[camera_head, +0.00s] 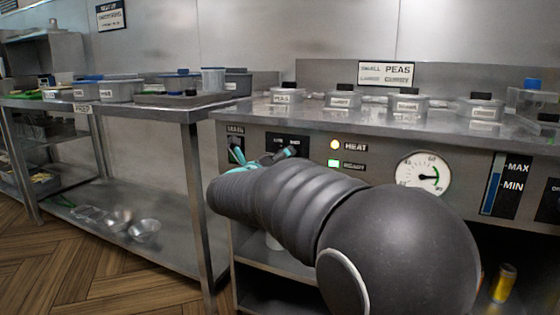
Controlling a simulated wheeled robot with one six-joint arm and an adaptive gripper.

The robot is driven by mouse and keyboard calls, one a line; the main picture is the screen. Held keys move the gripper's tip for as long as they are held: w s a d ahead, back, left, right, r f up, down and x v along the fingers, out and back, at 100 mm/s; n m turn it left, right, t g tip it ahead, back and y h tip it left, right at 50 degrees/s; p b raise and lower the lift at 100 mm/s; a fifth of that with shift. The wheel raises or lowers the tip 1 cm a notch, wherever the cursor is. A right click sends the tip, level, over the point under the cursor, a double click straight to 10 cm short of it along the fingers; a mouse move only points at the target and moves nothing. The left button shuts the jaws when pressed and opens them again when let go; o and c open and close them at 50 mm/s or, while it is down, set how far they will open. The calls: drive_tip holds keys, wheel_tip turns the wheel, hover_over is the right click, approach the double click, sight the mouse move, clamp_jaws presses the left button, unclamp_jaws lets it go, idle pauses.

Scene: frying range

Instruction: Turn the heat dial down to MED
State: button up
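The range front carries a black control plate (288,139) with small light markings, too small to read; a dial on it and its setting cannot be made out. My gripper (272,157) is at the front panel by the lower part of this plate, mostly hidden behind my own dark arm. Only teal and dark bits of it show, so its opening and any contact with a dial are hidden. To the right, the HEAT lamp (335,145) glows yellow and the READY lamp (334,163) glows green.
A switch plate (236,147) is left of the control plate. A round gauge (424,174) and a MAX/MIN level strip (500,185) are to the right. Several lidded containers stand on the range top (330,115). A prep table (150,112) stands left. A yellow can (504,284) is low right.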

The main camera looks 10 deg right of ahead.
drive_tip(key=shift+w+d, duration=0.2)
drive_tip(key=shift+w, duration=0.05)
drive_tip(key=c, duration=1.2)
drive_tip(key=shift+o, duration=0.2)
drive_tip(key=shift+n, duration=0.3)
drive_tip(key=n+p, duration=0.5)
drive_tip(key=n, duration=0.6)
drive_tip(key=shift+f, duration=0.1)
drive_tip(key=shift+n, duration=0.3)
